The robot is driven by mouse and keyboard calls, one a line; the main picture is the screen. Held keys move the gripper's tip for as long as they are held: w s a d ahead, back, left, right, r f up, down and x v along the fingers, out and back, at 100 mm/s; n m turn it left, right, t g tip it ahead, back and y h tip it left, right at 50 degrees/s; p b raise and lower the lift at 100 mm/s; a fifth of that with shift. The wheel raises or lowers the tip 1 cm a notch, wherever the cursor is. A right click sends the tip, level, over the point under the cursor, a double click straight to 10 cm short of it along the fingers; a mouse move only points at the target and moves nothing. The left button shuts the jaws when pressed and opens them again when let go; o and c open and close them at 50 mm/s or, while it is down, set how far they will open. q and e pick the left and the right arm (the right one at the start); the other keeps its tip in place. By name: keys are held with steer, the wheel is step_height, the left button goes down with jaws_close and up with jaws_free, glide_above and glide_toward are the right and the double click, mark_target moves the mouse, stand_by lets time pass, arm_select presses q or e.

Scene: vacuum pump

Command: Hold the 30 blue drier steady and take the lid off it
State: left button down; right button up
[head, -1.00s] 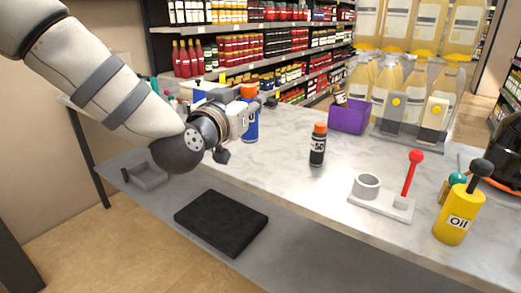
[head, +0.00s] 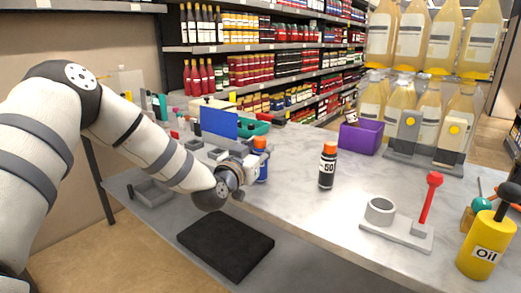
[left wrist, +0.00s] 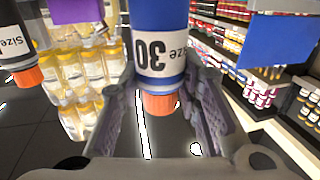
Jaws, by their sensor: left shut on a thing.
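The blue drier (head: 261,167) has an orange lid (head: 260,142) on top and stands upright near the table's left front edge. In the left wrist view the drier (left wrist: 158,20) appears upside down with its "30" label showing, and the orange lid (left wrist: 160,103) is on it. My left gripper (head: 247,172) is shut on the drier's body. Its fingers (left wrist: 162,75) lie on both sides of the body, close to the lid. I cannot tell whether the drier's base touches the table. My right gripper is not in view.
A black bottle marked "50" (head: 327,170) stands to the right of the drier. A grey stand with a red lever (head: 398,232) and a yellow oil can (head: 484,250) are farther right. A purple box (head: 361,138) is behind. The marble top (head: 300,205) in front is clear.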

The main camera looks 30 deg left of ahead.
arm_select(q)
steer(key=c, duration=1.2)
jaws_free()
steer(key=shift+f, duration=0.1)
